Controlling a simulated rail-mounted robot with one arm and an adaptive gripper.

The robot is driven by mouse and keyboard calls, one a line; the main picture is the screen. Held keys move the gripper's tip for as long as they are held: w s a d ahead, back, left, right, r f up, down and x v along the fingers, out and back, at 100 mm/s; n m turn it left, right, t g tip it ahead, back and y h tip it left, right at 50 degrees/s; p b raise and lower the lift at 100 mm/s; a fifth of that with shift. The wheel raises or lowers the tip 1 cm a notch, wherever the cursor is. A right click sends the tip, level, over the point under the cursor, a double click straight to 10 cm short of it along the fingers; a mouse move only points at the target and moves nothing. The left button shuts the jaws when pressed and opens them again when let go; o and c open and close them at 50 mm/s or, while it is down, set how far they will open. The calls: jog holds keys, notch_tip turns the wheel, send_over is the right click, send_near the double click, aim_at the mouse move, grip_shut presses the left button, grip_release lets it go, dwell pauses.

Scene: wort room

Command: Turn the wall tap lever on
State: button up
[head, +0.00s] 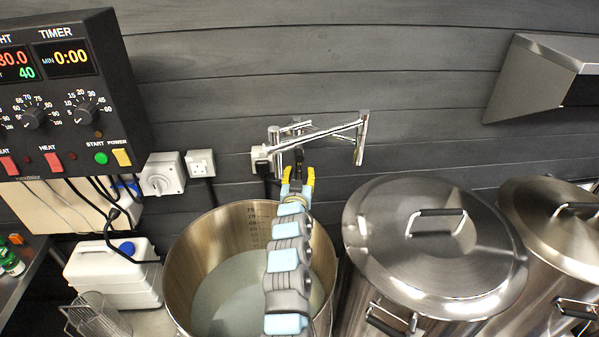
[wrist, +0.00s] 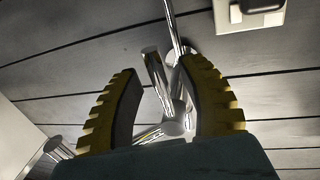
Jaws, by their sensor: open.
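The chrome wall tap (head: 335,129) is fixed to the dark plank wall above the open pot, with a jointed arm reaching right to a hanging spout (head: 361,140). My gripper (head: 297,178) is open just below the tap's wall end, its yellow fingers pointing at it. In the wrist view the ribbed fingers (wrist: 160,68) stand apart, with a short chrome bar (wrist: 154,72), which looks like the lever, and a round chrome joint (wrist: 174,127) between them in the picture. I cannot tell whether either finger touches the bar. The tap's lower wall end is partly hidden by my gripper.
An open steel pot (head: 185,262) with cloudy liquid stands under my arm. Lidded steel pots (head: 465,262) stand to the right. A control box (head: 60,90) and sockets (head: 200,163) are on the wall at left. A steel hood (head: 540,75) juts out upper right.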

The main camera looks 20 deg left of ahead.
dwell(0.3)
grip_shut()
